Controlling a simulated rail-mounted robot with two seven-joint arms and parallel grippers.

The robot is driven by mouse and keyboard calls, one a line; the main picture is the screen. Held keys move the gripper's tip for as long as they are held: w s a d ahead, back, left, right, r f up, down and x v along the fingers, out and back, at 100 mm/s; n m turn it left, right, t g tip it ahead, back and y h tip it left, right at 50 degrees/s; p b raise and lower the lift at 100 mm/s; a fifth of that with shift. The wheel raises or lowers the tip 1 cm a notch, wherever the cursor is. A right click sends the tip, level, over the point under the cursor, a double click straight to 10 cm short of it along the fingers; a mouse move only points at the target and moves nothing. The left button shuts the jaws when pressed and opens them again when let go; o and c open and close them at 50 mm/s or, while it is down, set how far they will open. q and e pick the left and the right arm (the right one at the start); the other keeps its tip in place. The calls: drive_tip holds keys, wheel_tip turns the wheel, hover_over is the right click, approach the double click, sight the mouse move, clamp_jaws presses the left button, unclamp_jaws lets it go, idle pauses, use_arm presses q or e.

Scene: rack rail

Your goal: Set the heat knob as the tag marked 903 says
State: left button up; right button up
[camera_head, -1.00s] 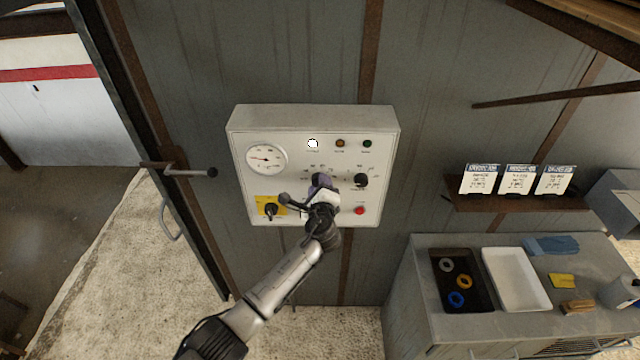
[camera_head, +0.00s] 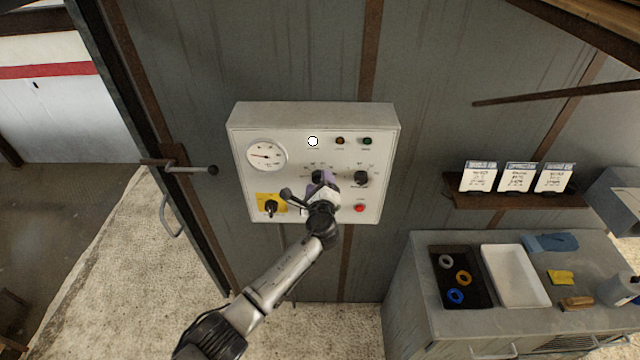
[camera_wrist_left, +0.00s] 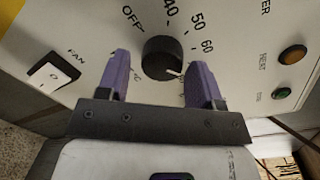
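The white control panel (camera_head: 300,115) hangs on the wall. My left gripper (camera_head: 322,178) is in front of its middle and hides the dial there. In the left wrist view a black round knob (camera_wrist_left: 163,58) sits between the two purple fingers of my left gripper (camera_wrist_left: 158,72). The fingers are open on either side, with gaps to the knob. OFF, 40, 50 and 60 are printed around it; its white line points to the lower right in that view. Three white tags (camera_head: 517,178) stand on a shelf; their print is too small to read. My right gripper is not in view.
The panel also has a gauge (camera_head: 266,155), a second black knob (camera_head: 361,178), a red button (camera_head: 359,208) and a yellow-plated switch (camera_head: 271,206). A fan rocker switch (camera_wrist_left: 54,77) is close to one finger. A cabinet (camera_head: 400,290) stands at the right.

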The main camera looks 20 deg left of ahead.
use_arm(q)
drive_tip(key=shift+o, duration=0.6)
drive_tip(key=shift+s+d, duration=0.3)
drive_tip(key=shift+s, duration=0.2)
drive_tip(key=b+v, duration=0.2)
drive_tip(key=v, duration=1)
drive_tip(key=shift+s, duration=0.3)
drive_tip(key=shift+r, duration=0.1)
